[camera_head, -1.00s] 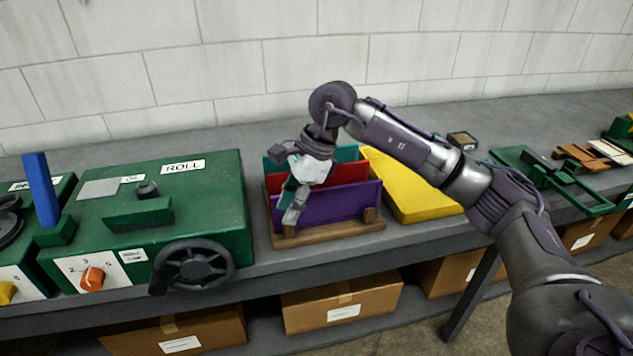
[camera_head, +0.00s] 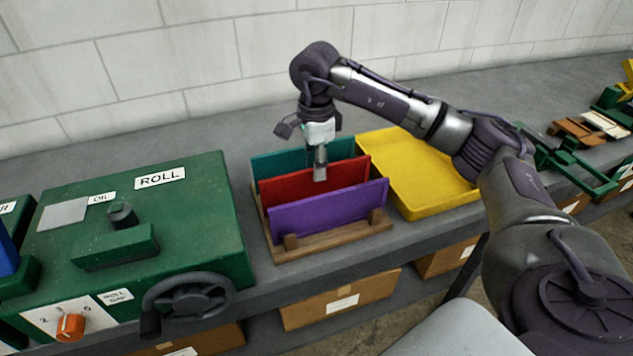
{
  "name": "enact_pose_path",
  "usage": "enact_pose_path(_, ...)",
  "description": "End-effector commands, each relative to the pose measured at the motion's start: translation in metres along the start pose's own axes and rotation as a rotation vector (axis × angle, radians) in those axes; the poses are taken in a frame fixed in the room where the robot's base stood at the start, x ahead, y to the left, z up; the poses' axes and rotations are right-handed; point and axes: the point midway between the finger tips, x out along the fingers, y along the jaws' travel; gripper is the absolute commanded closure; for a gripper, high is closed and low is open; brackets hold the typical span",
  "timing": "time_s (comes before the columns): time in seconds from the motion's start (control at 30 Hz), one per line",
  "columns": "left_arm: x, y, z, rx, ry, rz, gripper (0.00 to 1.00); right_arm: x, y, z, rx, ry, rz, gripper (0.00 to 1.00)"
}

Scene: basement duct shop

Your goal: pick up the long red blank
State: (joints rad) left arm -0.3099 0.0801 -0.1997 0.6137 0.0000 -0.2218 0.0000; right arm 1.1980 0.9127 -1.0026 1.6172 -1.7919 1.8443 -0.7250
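The long red blank (camera_head: 295,187) stands on edge in the middle slot of a wooden rack (camera_head: 340,240). A teal blank (camera_head: 275,162) stands behind it and a purple blank (camera_head: 330,207) in front. My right gripper (camera_head: 316,170) points down at the top edge of the red blank, right of its middle. One fingertip overlaps the red blank's front face. The other finger goes down behind its top edge, where its tip is hidden. I cannot tell whether the fingers press on the blank. My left gripper is not in view.
A yellow tray (camera_head: 430,190) lies right of the rack. A green roll machine (camera_head: 190,215) with a black handwheel (camera_head: 188,300) stands to the left. Green tools and brown pieces lie farther right on the grey bench. Cardboard boxes (camera_head: 335,300) sit below.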

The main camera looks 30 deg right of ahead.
Motion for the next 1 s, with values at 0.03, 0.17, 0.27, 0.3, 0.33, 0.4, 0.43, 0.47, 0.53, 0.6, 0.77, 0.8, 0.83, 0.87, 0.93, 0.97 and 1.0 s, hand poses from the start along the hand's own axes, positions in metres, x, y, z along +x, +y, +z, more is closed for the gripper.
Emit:
enact_pose_path(0.03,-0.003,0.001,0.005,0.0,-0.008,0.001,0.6,0.008,0.001,0.0,0.0,0.001,0.004,0.67)
enact_pose_path(0.17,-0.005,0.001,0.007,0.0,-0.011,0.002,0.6,0.022,0.0,0.0,-0.001,0.0,0.001,0.67)
enact_pose_path(0.27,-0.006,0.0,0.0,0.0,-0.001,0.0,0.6,0.028,0.0,0.0,0.0,-0.001,0.0,0.67)
enact_pose_path(0.3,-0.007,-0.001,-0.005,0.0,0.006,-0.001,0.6,0.03,0.001,-0.001,0.0,0.0,0.001,0.67)
enact_pose_path(0.33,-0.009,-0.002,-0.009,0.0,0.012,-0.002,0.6,0.033,0.001,-0.001,0.0,0.0,0.003,0.67)
enact_pose_path(0.4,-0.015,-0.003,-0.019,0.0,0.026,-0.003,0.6,0.042,0.002,-0.003,0.0,0.001,0.005,0.67)
enact_pose_path(0.43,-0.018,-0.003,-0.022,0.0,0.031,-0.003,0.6,0.047,0.002,-0.004,0.001,0.0,0.004,0.67)
enact_pose_path(0.47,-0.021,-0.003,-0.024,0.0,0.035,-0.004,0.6,0.051,0.003,-0.004,0.001,0.001,0.005,0.67)
enact_pose_path(0.53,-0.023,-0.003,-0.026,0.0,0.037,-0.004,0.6,0.063,0.003,-0.004,0.0,-0.001,0.004,0.67)
enact_pose_path(0.6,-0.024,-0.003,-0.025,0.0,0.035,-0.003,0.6,0.071,0.002,-0.004,0.0,-0.001,0.002,0.67)
enact_pose_path(0.77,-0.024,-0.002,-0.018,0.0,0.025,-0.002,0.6,0.079,0.002,-0.004,-0.001,-0.002,-0.001,0.67)
enact_pose_path(0.8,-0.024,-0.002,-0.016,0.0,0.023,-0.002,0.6,0.079,0.002,-0.004,-0.001,-0.002,-0.001,0.67)
enact_pose_path(0.83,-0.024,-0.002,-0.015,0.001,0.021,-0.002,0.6,0.079,0.002,-0.004,-0.001,-0.002,-0.001,0.67)
enact_pose_path(0.87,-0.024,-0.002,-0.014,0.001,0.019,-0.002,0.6,0.079,0.002,-0.004,-0.001,-0.002,-0.001,0.67)
enact_pose_path(0.93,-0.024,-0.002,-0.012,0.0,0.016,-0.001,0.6,0.079,0.002,-0.004,-0.001,-0.002,-0.001,0.68)
enact_pose_path(0.97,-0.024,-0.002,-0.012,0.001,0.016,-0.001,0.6,0.079,0.002,-0.004,-0.001,-0.002,-0.001,0.73)
enact_pose_path(1.0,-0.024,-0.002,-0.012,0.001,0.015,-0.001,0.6,0.079,0.002,-0.004,-0.001,-0.002,-0.001,0.8)
